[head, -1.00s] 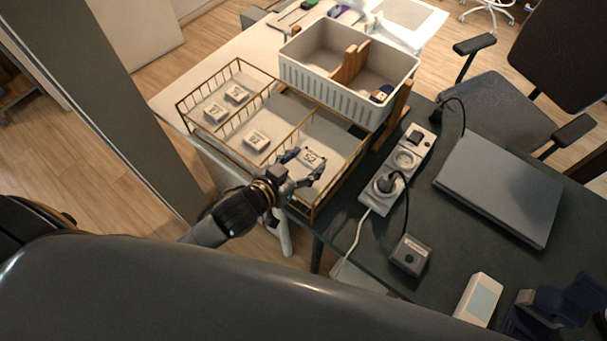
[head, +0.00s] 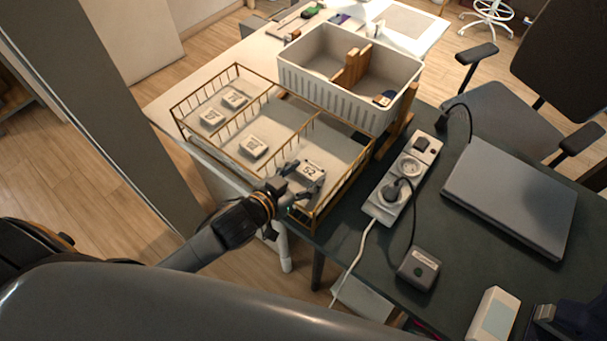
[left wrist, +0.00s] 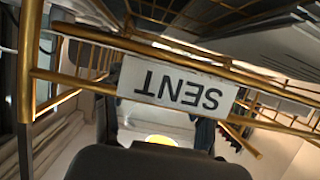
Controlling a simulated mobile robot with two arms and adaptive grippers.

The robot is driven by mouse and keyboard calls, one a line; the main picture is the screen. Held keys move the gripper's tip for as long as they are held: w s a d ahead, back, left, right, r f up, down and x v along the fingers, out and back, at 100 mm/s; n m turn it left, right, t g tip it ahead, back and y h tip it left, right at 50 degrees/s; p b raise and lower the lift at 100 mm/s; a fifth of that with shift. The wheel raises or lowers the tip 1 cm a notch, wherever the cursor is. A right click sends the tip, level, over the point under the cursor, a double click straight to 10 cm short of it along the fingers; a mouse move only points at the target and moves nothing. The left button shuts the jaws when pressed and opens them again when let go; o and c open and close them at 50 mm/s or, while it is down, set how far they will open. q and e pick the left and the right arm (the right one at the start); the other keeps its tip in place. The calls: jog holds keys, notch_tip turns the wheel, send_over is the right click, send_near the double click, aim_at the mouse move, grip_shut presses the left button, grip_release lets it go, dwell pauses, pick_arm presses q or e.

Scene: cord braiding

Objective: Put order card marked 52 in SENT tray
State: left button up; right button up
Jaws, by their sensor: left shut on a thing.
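The order card marked 52 (head: 310,170) is a small pale block with dark digits. It shows in the head view at the right-hand compartment of a gold wire tray (head: 350,178). My left gripper (head: 300,180) reaches over the tray's near side and is shut on this card. I cannot tell whether the card touches the tray floor. In the left wrist view, a white label reading SENT (left wrist: 178,87) hangs upside down on the gold wire rim. The card's digits are not visible there. My right gripper is not in view.
Two cards (head: 212,117) (head: 234,98) lie in the left compartment, another (head: 253,146) in the middle one. A white bin (head: 330,95) stands behind. A power strip (head: 400,185), a small grey box (head: 418,268) and a closed laptop (head: 510,200) are to the right.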

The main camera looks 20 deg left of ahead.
pick_arm(q)
jog(key=o, duration=0.8)
jog(key=shift+o, duration=0.2)
jog(key=shift+s+a+r, duration=0.1)
jog(key=shift+s+r, duration=0.05)
jog(key=b+v, duration=0.1)
jog(key=v, duration=1)
jog(key=shift+s+r, duration=0.25)
jog(key=shift+a, duration=0.15)
